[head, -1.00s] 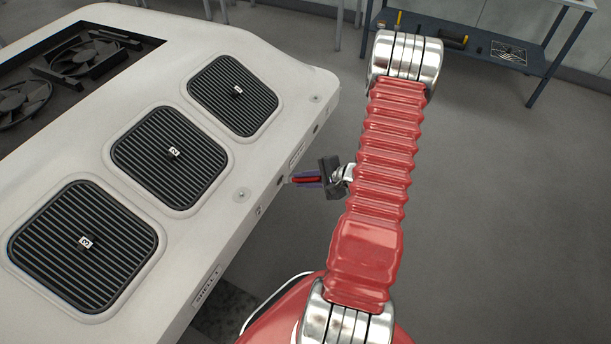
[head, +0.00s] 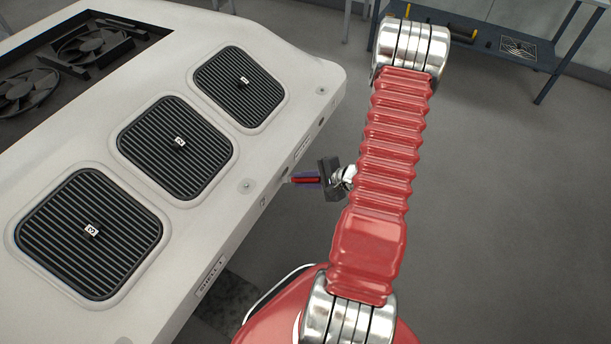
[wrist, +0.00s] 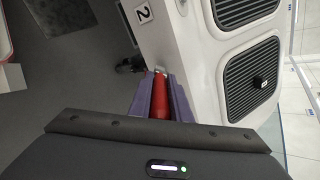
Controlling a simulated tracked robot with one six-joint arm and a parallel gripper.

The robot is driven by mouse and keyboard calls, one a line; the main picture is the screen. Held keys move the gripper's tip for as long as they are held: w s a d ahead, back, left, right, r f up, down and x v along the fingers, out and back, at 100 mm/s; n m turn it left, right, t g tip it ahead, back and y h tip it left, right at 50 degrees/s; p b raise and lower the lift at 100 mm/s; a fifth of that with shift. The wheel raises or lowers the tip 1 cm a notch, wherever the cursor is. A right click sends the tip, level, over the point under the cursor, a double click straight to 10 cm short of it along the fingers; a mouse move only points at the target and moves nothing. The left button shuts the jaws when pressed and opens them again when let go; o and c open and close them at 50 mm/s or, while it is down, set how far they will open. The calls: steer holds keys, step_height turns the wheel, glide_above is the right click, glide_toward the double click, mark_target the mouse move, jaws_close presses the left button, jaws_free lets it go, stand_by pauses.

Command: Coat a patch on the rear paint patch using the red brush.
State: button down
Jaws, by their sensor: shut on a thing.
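My gripper (head: 306,180) is shut on the red brush (wrist: 159,97), whose red handle lies between the two purple fingers in the wrist view. In the head view the brush points left at the side of the white housing (head: 262,150). The brush's tip end is small and close to the housing's face in the wrist view. I cannot tell whether it touches. No paint patch can be made out in either view, so I cannot tell which surface is the rear one.
The housing's top carries three black slatted vents (head: 175,150) and an open bay with fans (head: 60,65). A blue bench with tools (head: 490,45) stands at the back right. Open grey floor (head: 480,220) lies right of my arm.

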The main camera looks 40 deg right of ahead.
steer(key=shift+s+a, duration=0.1)
steer(key=shift+a, duration=0.2)
steer(key=shift+r, duration=0.1)
steer(key=shift+r, duration=0.45)
steer(key=shift+w+d, duration=0.2)
steer(key=shift+d, duration=0.45)
steer(key=shift+w+d, duration=0.25)
steer(key=shift+d, duration=0.35)
steer(key=shift+w+d, duration=0.2)
steer(key=shift+d, duration=0.45)
steer(key=shift+d, duration=0.15)
